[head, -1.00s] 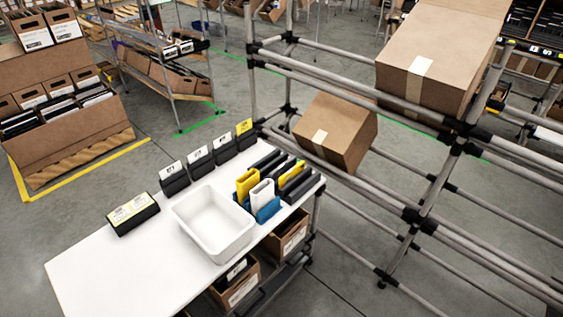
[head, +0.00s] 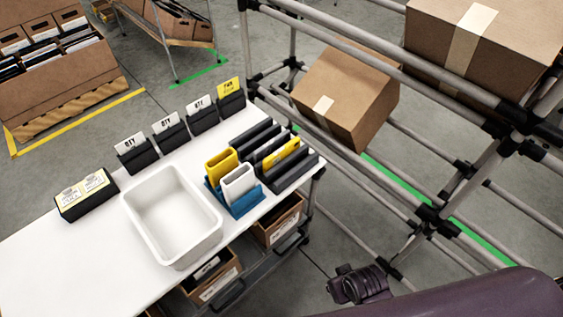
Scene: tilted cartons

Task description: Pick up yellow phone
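A yellow phone (head: 221,165) stands upright in a blue holder (head: 243,204) on the white table, beside a white phone (head: 238,183). Another yellow phone-like item (head: 282,153) stands in the dark slotted rack (head: 291,176) just right of it. My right arm comes in at the bottom right. A dark part at its end (head: 358,285), likely my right gripper, is beyond the table's right edge, apart from the phones; its fingers cannot be made out. My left gripper is not in view.
An empty white bin (head: 172,215) stands left of the blue holder on the white table (head: 60,265). Black label stands line the back edge. A pipe rack (head: 425,215) with tilted cartons (head: 345,95) stands at right. Open boxes (head: 213,282) sit under the table.

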